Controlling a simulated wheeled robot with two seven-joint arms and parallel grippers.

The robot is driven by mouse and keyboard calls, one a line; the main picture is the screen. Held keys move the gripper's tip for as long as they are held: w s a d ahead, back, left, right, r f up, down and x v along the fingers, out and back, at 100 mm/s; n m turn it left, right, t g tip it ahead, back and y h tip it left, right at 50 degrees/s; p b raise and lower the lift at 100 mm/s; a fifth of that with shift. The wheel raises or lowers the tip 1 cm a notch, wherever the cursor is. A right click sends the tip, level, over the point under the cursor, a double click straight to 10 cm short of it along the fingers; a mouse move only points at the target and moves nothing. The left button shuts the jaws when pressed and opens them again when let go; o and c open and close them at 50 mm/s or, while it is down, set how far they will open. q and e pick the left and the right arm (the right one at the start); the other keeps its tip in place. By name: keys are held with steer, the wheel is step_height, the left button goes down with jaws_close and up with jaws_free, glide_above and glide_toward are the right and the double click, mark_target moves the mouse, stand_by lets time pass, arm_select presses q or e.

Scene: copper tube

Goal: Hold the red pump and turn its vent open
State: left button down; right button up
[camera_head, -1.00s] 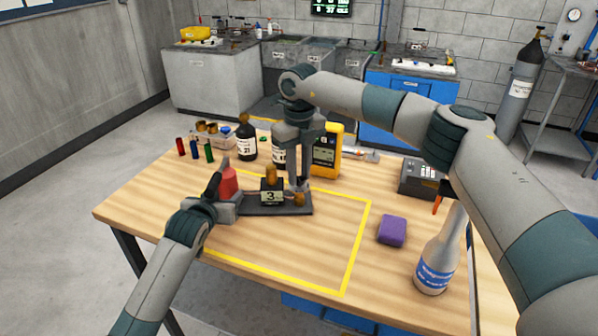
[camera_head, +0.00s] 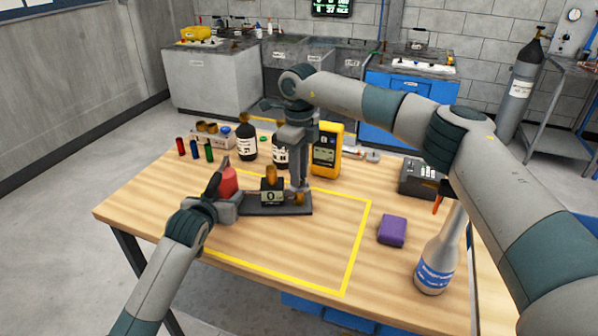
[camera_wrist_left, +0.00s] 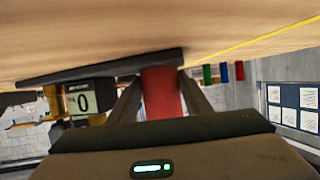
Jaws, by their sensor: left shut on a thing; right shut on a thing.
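The red pump (camera_head: 229,182) stands at the left end of a dark base plate (camera_head: 262,209). My left gripper (camera_head: 224,191) is shut on the pump from the front left; the left wrist view shows the red body (camera_wrist_left: 160,93) between its two fingers. A small gauge (camera_head: 272,196) in the middle of the plate reads 0. A brass vent (camera_head: 299,199) sits at the plate's right end. My right gripper (camera_head: 300,187) points down and is shut on the vent, partly hiding it.
A yellow meter (camera_head: 326,150) and dark bottles (camera_head: 247,142) stand close behind the right gripper. A purple block (camera_head: 392,230) and a labelled bottle (camera_head: 436,262) are at the right. The yellow-outlined area in front of the plate is bare.

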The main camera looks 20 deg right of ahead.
steer(key=o, duration=1.1)
step_height(320, 180, up, 12)
stand_by(0.4)
